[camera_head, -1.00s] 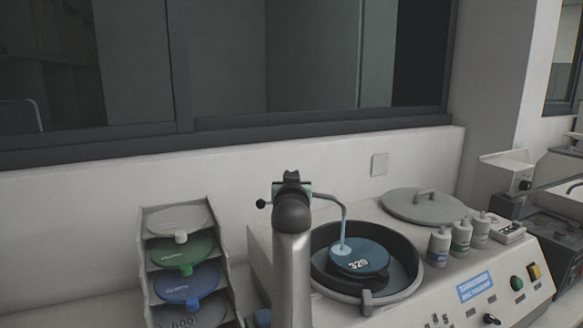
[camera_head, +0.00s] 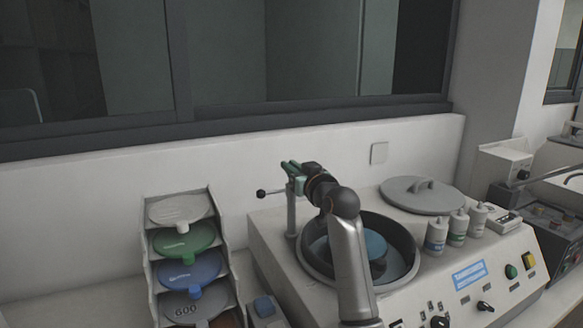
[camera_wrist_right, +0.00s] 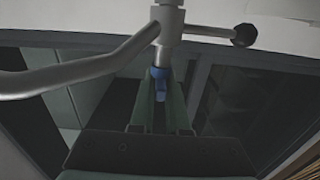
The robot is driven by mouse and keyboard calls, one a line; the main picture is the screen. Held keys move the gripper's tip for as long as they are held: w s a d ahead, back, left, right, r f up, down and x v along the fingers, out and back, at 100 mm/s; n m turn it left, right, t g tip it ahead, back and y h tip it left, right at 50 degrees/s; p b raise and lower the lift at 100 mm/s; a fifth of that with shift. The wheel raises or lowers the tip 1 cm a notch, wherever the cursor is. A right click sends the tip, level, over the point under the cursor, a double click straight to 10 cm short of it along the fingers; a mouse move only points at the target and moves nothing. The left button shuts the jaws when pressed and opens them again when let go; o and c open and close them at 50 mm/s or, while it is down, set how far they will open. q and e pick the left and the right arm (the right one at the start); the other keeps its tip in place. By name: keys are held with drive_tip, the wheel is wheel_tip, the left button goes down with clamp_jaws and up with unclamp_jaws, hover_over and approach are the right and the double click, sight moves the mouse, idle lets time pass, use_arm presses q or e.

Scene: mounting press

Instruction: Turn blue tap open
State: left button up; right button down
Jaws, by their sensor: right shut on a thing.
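The tap stands at the back left of the grinding machine's bowl, with a metal post (camera_head: 291,215) and a side lever ending in a black ball (camera_head: 261,193). In the wrist view, its blue part (camera_wrist_right: 160,85) sits between the green fingers of my right gripper (camera_wrist_right: 160,112), below the metal spout pipe (camera_wrist_right: 85,75). My right gripper (camera_head: 291,168) is shut on this blue part at the top of the post. My right arm hides the spout's end in the head view. My left gripper is out of view.
The bowl (camera_head: 408,243) holds a blue disc (camera_head: 375,243), partly behind my arm. A lid (camera_head: 422,197) and several bottles (camera_head: 457,228) stand on the machine to the right. A rack of coloured discs (camera_head: 147,245) stands left. The wall is close behind.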

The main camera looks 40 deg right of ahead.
idle(0.3)
drive_tip(key=c, duration=0.9)
unclamp_jaws()
drive_tip(key=b+v, duration=0.2)
drive_tip(key=v, duration=1)
drive_tip(key=shift+s+b, duration=0.25)
drive_tip(key=shift+b, duration=0.05)
drive_tip(key=shift+f, duration=0.1)
